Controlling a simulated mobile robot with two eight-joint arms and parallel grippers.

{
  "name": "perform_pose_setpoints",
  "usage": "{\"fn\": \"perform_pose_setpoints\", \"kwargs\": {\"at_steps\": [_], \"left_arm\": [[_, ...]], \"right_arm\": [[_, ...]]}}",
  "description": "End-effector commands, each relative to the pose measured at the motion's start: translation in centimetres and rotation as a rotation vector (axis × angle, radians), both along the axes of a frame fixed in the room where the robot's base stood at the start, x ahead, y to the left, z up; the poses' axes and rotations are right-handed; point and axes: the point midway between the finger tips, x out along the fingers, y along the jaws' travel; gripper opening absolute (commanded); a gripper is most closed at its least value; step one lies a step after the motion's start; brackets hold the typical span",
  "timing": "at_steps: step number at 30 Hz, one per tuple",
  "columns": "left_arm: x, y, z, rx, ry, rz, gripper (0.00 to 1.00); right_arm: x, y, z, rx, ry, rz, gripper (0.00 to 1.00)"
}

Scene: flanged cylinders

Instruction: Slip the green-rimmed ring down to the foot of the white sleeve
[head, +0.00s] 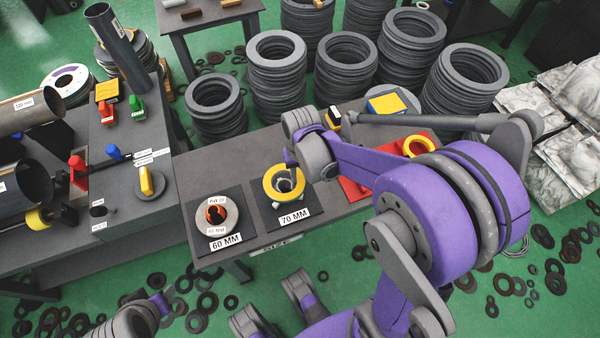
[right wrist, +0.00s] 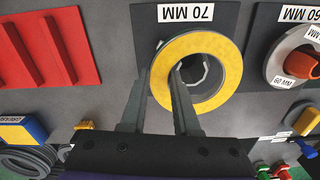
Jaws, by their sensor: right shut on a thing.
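A thick yellow ring (head: 270,184) is at the 70 MM place in the head view, and I see no green rim on it. It also shows in the right wrist view (right wrist: 228,88). My right gripper (right wrist: 160,78) is shut on the ring's wall, one finger inside the opening and one outside. A pale sleeve-like piece (right wrist: 195,72) shows inside the opening, partly hidden by the finger. The ring appears around or just above it; I cannot tell how far down. Its lower part is hidden. My left gripper cannot be made out.
A pale ring with an orange inside (head: 217,216) stands on the 60 MM plate to the left. A red tray (head: 354,190) with another yellow ring (head: 419,146) lies to the right, partly behind my right arm. Stacks of dark rings (head: 277,75) stand behind the table.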

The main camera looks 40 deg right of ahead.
Motion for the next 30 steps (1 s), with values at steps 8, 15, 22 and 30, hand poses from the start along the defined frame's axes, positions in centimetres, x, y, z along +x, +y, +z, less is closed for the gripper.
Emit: {"fn": "perform_pose_setpoints", "kwargs": {"at_steps": [8,15,22,30], "left_arm": [[0.0,0.0,-0.6,0.000,0.002,0.000,0.50],[0.0,0.0,-1.0,0.000,0.003,0.000,0.50],[0.0,0.0,-1.0,0.000,0.003,0.000,0.50],[0.0,0.0,-1.0,0.000,0.003,0.000,0.50]], "right_arm": [[0.0,0.0,-0.7,0.001,0.000,0.000,0.00],[0.0,0.0,-1.2,0.001,0.000,0.000,0.00],[0.0,0.0,-1.2,0.001,0.000,0.000,0.60],[0.0,0.0,-1.3,0.000,0.000,0.000,0.65]]}}
